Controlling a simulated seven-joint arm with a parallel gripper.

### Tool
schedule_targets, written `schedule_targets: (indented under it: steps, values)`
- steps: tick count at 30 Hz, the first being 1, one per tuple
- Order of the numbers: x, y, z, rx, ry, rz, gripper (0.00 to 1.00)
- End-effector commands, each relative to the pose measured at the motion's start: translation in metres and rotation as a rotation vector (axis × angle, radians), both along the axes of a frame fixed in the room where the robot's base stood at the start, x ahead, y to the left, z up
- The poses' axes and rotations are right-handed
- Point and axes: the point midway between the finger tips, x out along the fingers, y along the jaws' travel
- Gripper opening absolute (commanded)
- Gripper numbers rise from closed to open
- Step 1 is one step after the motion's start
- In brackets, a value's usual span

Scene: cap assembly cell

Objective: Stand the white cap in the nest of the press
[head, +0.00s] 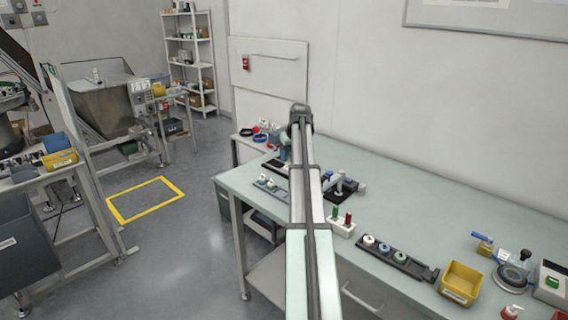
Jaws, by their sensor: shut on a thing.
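My gripper (284,155) shows small and partly hidden behind my own arm, at the far left end of the long bench. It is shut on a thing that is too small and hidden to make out. A small white cap-like piece (369,240) sits at the left end of a dark rail. A dark-based device with an upright post (341,184), perhaps the press, stands on the bench just right of my arm. I cannot make out its nest.
The dark rail (416,267) also holds a green-topped piece (400,257). A white block with red and green pegs (341,228) stands beside my arm. A yellow bin (460,282) is at the front right. The bench's back right (440,220) is clear.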

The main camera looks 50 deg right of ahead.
Motion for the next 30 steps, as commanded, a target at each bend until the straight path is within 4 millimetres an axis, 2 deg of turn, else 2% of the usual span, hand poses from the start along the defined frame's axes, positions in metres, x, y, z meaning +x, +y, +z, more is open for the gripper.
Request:
schedule_targets:
  steps: [1,3,9,15,20,30]
  values:
    - [0.015,-0.019,0.002,0.001,0.000,-0.001,0.19]
    - [0.026,-0.033,0.003,0.001,-0.002,0.001,0.19]
    - [0.051,-0.059,0.008,-0.005,-0.008,0.014,0.19]
    - [0.059,-0.067,0.011,-0.017,-0.017,0.030,0.19]
    - [0.058,-0.066,0.007,-0.024,-0.017,0.042,0.19]
    - [0.058,-0.066,-0.016,-0.022,-0.017,0.041,0.19]
